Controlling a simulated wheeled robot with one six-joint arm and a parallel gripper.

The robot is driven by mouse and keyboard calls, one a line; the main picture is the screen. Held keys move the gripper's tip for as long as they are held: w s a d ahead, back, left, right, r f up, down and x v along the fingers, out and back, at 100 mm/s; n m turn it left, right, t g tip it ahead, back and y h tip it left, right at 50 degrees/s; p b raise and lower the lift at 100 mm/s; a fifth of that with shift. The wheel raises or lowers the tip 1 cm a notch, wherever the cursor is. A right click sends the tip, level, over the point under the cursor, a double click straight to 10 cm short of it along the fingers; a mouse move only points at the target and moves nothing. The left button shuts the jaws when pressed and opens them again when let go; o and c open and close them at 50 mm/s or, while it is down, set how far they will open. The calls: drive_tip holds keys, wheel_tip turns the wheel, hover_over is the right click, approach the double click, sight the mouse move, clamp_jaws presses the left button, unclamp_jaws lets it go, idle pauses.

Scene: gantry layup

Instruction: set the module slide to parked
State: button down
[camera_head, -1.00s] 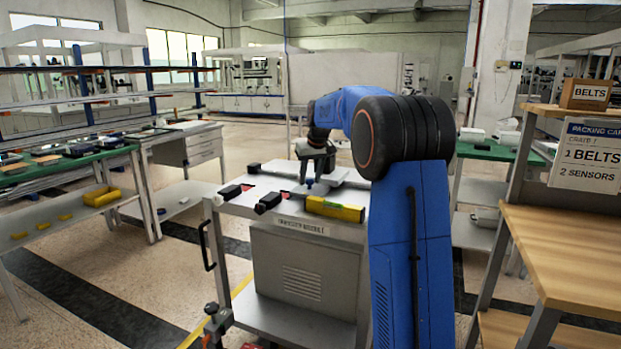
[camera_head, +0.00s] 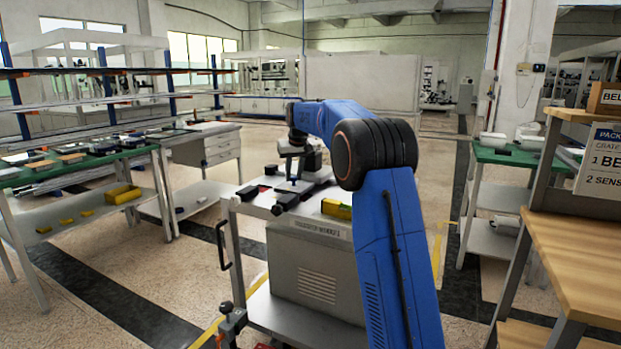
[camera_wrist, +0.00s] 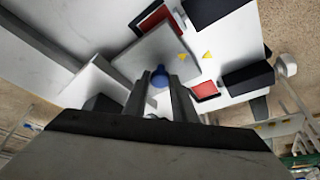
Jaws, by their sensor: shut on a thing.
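The module slide shows in the wrist view as a flat grey plate (camera_wrist: 140,55) with a blue knob (camera_wrist: 160,76). My gripper (camera_wrist: 162,84) is shut on the knob, one finger on each side. A yellow triangle (camera_wrist: 182,57) lies on the plate. A second yellow triangle (camera_wrist: 207,54) lies on the white surface beside it, a small gap away. Red patches (camera_wrist: 205,91) show near the plate's edges. In the head view my gripper (camera_head: 293,174) is over the cart top, with the blue knob below it. My fingers hide part of the plate.
The cart (camera_head: 315,270) carries dark blocks (camera_head: 285,203) and a yellow block (camera_head: 337,209) close to my gripper. A green-topped bench (camera_head: 75,172) stands left. A wooden packing shelf (camera_head: 580,250) stands right. Open floor lies between bench and cart.

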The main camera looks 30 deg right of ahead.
sight(284, 185)
drive_tip(key=shift+w+a, duration=0.7)
drive_tip(key=shift+w, duration=0.2)
drive_tip(key=shift+w+a, duration=0.65)
drive_tip(key=shift+w, duration=0.2)
drive_tip(key=c, duration=1.5)
unclamp_jaws()
drive_tip(key=shift+o, duration=0.2)
drive_tip(key=shift+r, duration=0.1)
drive_tip(key=d+v, duration=0.1)
drive_tip(key=v, duration=1.6)
drive_tip(key=shift+a, duration=0.5)
drive_tip(key=shift+s+r, duration=0.1)
drive_tip(key=shift+s, duration=0.1)
